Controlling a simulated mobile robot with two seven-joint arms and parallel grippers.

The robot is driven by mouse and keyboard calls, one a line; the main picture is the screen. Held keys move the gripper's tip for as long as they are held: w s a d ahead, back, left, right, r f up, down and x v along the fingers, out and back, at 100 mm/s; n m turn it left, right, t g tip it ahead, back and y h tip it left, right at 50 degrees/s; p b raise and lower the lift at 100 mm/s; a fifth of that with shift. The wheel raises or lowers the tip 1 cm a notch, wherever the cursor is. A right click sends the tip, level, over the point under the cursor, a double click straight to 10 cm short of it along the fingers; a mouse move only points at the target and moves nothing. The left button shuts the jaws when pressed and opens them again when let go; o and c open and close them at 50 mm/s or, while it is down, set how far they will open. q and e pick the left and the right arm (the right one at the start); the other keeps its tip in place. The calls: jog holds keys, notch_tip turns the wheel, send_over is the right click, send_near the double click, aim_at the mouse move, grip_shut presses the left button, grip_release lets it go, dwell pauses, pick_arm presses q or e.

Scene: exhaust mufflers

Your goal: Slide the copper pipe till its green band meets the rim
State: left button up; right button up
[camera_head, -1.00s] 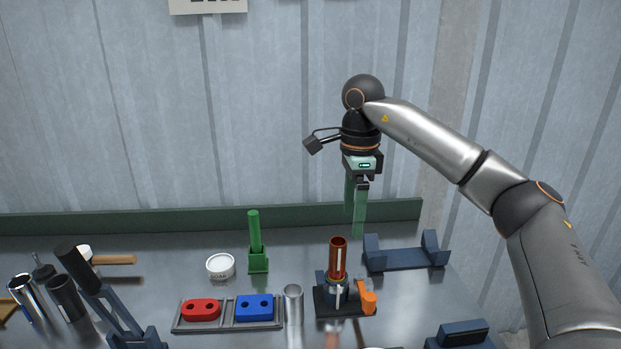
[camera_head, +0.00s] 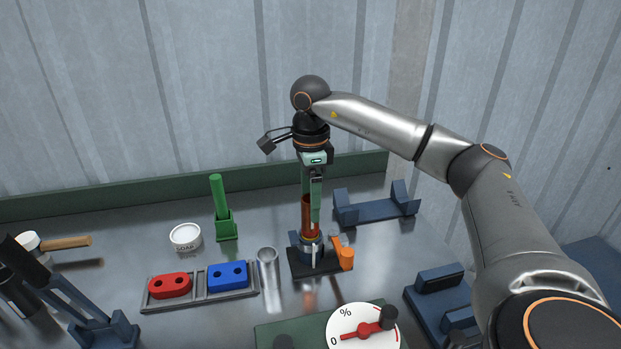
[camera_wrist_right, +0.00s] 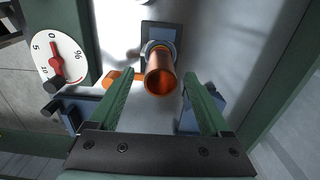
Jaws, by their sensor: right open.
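The copper pipe (camera_head: 307,226) stands upright in a metal sleeve (camera_head: 311,248) on a dark clamp stand (camera_head: 322,270) with an orange handle (camera_head: 346,258). My right gripper (camera_head: 312,218) points down over the pipe, its green fingers alongside the pipe's upper part. In the right wrist view the pipe (camera_wrist_right: 160,80) shows its open end between the two spread fingers (camera_wrist_right: 159,74), with a gap on each side. The gripper is open. Narrow coloured rings show low on the pipe, but I cannot clearly tell a green band. My left gripper is out of view.
A tray (camera_head: 199,302) with red and blue blocks and a metal tube (camera_head: 268,264) stand left of the clamp. A green post (camera_head: 218,200) and soap tub (camera_head: 186,237) are behind. A blue cradle (camera_head: 376,208) is right; a dial (camera_head: 362,330) is in front.

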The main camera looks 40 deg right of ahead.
jog(key=shift+f, duration=0.95)
grip_shut()
jog(key=shift+r, duration=0.15)
jog(key=shift+w+r+p, duration=0.1)
jog(key=shift+r+p, duration=0.7)
jog(key=shift+p, duration=0.05)
grip_release()
dwell(0.3)
